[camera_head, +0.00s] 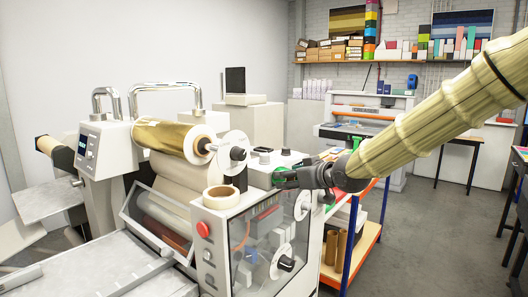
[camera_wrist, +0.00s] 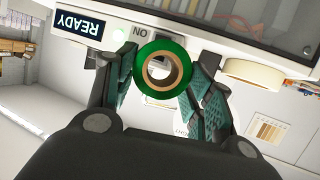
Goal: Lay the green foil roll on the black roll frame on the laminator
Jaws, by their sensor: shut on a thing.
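My gripper (camera_head: 297,178) is shut on the green foil roll (camera_head: 284,175), at the right side of the laminator (camera_head: 110,152) in the head view. In the wrist view, the green foil roll (camera_wrist: 142,74) shows end-on as a green ring around a tan hollow core, between the two fingers of my gripper (camera_wrist: 165,72). The roll is held above or beside the machine's top right end; its exact gap to the surface cannot be told. I cannot clearly make out the black roll frame in either view.
A gold foil roll (camera_head: 172,136) is mounted on the laminator, with white discs at its end. A cream tape roll (camera_head: 221,197) sits at the front right corner, near a red button (camera_head: 203,229). A lit READY display (camera_wrist: 80,25) shows upside down. Grey floor (camera_head: 420,235) is open at right.

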